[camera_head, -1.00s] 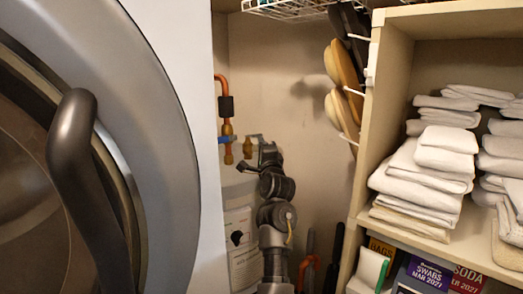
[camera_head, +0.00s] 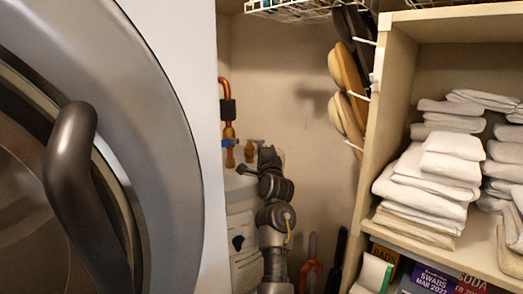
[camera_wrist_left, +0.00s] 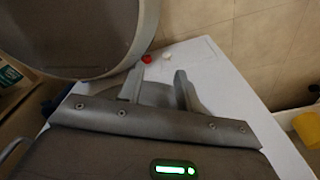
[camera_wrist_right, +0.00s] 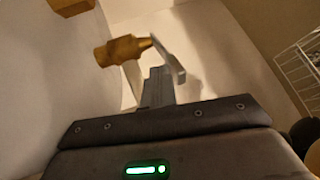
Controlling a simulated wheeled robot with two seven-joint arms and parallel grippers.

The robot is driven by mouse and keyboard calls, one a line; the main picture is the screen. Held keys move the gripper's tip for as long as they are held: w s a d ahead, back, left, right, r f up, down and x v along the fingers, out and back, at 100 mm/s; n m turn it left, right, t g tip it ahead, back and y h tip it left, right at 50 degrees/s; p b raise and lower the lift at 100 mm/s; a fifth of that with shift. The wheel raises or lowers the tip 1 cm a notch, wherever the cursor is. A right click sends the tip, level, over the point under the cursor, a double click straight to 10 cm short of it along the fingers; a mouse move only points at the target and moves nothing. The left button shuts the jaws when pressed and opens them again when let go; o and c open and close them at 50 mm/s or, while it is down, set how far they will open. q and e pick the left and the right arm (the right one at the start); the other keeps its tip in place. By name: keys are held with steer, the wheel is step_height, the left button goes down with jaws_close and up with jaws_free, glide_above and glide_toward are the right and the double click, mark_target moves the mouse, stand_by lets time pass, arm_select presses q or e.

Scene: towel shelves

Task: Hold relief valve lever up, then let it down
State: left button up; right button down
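The brass relief valve (camera_head: 249,152) stands on top of the pale water heater tank (camera_head: 240,196) in the alcove. In the right wrist view the valve (camera_wrist_right: 121,50) lies just left of my fingers, and its thin silver lever (camera_wrist_right: 169,54) slants down to the right past my fingertips. My right gripper (camera_head: 266,156) is beside the lever; its fingers (camera_wrist_right: 160,72) are close together and look shut. I cannot tell whether they touch the lever. My left gripper (camera_wrist_left: 157,78) is open and empty above a white surface, outside the head view.
The front-loading machine (camera_head: 165,130) with its dark door handle (camera_head: 70,165) fills the left. A copper pipe (camera_head: 225,90) rises beside the valve.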

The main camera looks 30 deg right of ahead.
mark_target(259, 140)
steer(key=shift+w+d+r+p, duration=0.1)
steer(key=shift+w+r+p, duration=0.3)
steer(key=shift+w, duration=0.2)
steer(key=shift+w+r, duration=0.1)
steer(key=shift+r, duration=0.55)
steer(key=shift+w+r+p, duration=0.3)
steer(key=shift+r+p, duration=0.4)
steer(key=shift+r, duration=0.2)
steer(key=shift+s, duration=0.2)
stand_by(0.3)
steer(key=shift+s+r, duration=0.1)
steer(key=shift+s, duration=0.1)
steer(key=shift+w+f, duration=0.15)
steer(key=shift+f, duration=0.1)
stand_by(2.1)
